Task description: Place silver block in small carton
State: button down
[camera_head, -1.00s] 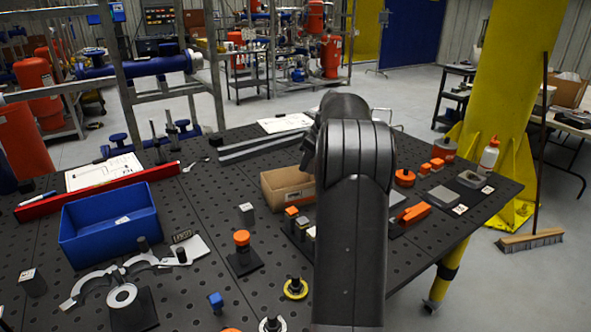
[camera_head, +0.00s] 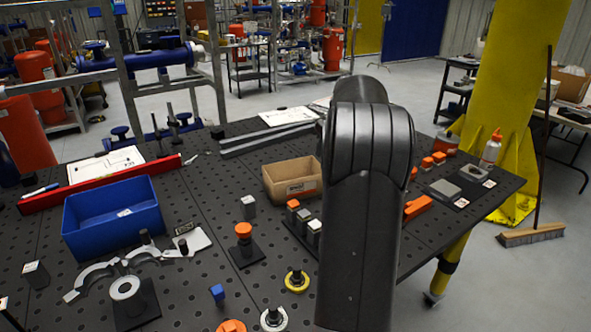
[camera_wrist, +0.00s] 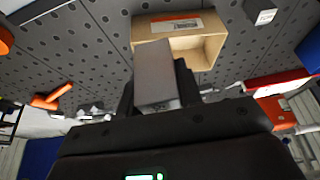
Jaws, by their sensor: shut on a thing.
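The small carton (camera_head: 291,180), open-topped brown cardboard with a white label, stands on the perforated table left of my arm. In the wrist view the carton (camera_wrist: 207,47) is just beyond my gripper, its open inside facing me. My gripper (camera_wrist: 157,92) is shut on a silver block (camera_wrist: 153,68), which overlaps the carton's near edge in the picture. The block's height over the carton is hard to tell. In the head view my arm hides the gripper and the held block.
Another grey block (camera_head: 248,209) stands left of the carton, and a rack of small blocks (camera_head: 303,224) stands in front. An orange-topped post (camera_head: 244,240), a blue bin (camera_head: 112,217) and a red rail (camera_head: 100,184) are further left. Orange parts (camera_head: 418,207) lie right of my arm.

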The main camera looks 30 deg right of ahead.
jog(key=w+a+f, duration=0.5)
jog(key=w+f, duration=0.3)
jog(key=f, duration=0.2)
jog(key=shift+w+a, duration=0.2)
jog(key=shift+w, duration=0.05)
jog(key=shift+f, duration=0.15)
jog(key=c, duration=1)
grip_release()
